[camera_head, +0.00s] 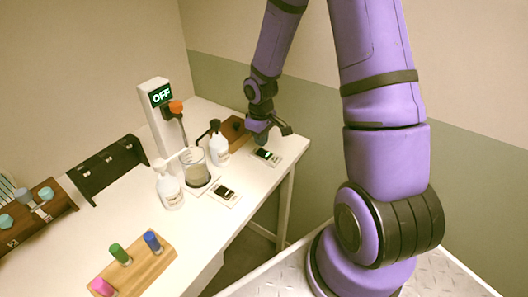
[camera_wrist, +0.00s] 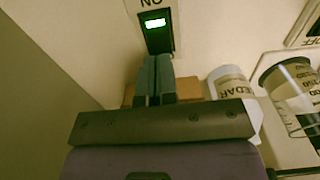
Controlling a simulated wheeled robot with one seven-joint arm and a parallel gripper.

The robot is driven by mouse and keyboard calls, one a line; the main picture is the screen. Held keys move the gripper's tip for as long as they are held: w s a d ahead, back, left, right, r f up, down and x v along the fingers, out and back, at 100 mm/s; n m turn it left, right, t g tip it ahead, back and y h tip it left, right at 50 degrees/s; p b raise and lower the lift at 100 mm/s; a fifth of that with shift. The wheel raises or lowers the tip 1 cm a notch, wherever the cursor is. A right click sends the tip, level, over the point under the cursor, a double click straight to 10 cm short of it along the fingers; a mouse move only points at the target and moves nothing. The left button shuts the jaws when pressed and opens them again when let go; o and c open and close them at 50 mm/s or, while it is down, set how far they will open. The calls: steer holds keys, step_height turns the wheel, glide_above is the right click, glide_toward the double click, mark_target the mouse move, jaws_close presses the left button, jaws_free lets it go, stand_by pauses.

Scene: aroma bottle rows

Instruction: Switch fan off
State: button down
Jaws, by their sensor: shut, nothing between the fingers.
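A dark rocker switch with a lit green strip (camera_wrist: 156,24) is set in a white panel at the top of the wrist view. Letters that look like an upside-down "ON" show in part at its edge. In the head view this switch panel (camera_head: 266,156) lies at the table's right end, below my gripper (camera_head: 283,132). In the wrist view my gripper (camera_wrist: 154,62) is shut and empty, its fingertips just short of or at the switch's near edge; I cannot tell if they touch. No fan is clearly recognisable.
A second switch panel (camera_head: 225,193) lies near a beaker (camera_head: 195,170). A white post with a green "OFF" display (camera_head: 160,95) stands behind. A wooden rack (camera_head: 150,270) holds coloured vials.

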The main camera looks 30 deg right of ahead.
mark_target(261, 151)
steer(key=shift+f, duration=1.5)
stand_by(1.1)
steer(key=shift+r, duration=3.5)
steer(key=shift+s, duration=0.1)
